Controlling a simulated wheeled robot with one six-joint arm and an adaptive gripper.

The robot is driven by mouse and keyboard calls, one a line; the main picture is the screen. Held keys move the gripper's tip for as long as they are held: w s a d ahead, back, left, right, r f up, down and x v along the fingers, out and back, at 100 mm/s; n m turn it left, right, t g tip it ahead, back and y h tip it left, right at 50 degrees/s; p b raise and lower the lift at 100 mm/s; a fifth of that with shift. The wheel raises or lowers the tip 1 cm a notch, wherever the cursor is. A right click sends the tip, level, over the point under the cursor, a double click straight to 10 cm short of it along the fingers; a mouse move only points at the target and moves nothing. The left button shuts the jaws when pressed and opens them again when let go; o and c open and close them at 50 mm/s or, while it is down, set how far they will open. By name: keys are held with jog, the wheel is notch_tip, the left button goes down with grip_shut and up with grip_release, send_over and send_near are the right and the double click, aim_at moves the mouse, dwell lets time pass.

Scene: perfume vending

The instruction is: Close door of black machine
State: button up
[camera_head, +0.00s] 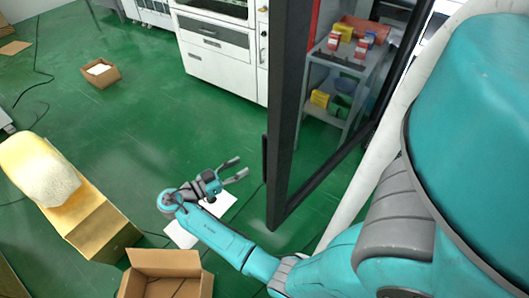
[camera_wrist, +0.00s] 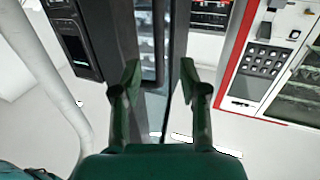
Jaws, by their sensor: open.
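The black-framed door (camera_head: 284,120) of the black machine stands swung open in the head view, its glass pane showing shelves behind it. A dark vertical handle (camera_head: 265,158) is on the door's left edge. My gripper (camera_head: 236,170) is open and empty, to the left of the handle and apart from it. In the wrist view my gripper (camera_wrist: 160,78) has its two fingers spread, with the dark door edge and handle bar (camera_wrist: 150,45) between and beyond them. I cannot tell how far off the handle is. The machine's body is mostly hidden.
A white machine (camera_head: 215,45) stands at the back. An open cardboard box (camera_head: 165,265), a box with yellowish wrapping (camera_head: 95,225) and a small box (camera_head: 100,72) lie on the green floor. Shelves with coloured packages (camera_head: 345,75) show through the glass. Floor left of the door is mostly clear.

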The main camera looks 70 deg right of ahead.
aim_at(263, 154)
jog(key=x, duration=1)
jog(key=shift+s+d+r, duration=0.2)
jog(key=shift+s+d, duration=0.05)
jog(key=shift+s, duration=0.05)
grip_shut()
